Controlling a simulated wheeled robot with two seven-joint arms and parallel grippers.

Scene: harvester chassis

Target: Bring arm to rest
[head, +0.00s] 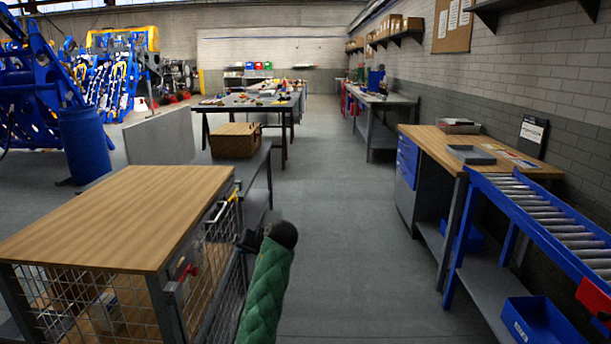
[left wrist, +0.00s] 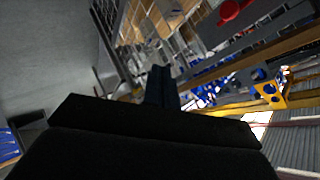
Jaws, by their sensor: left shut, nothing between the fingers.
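My left arm, in a green quilted sleeve, rises at the bottom middle of the head view beside a wire-mesh cart. It has a black rounded end at the top. My left gripper (head: 248,240) shows there only as a small dark shape close to the cart's right side. In the left wrist view the fingers of the left gripper (left wrist: 163,72) are together with nothing between them, pointing at open space near a mesh side. My right arm and gripper are not in view.
The wood-topped mesh cart (head: 120,215) stands close on the left, with a wicker box (head: 236,140) behind it. A roller conveyor (head: 545,215) and a wooden workbench (head: 450,145) line the right. The grey floor aisle (head: 345,220) between is clear.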

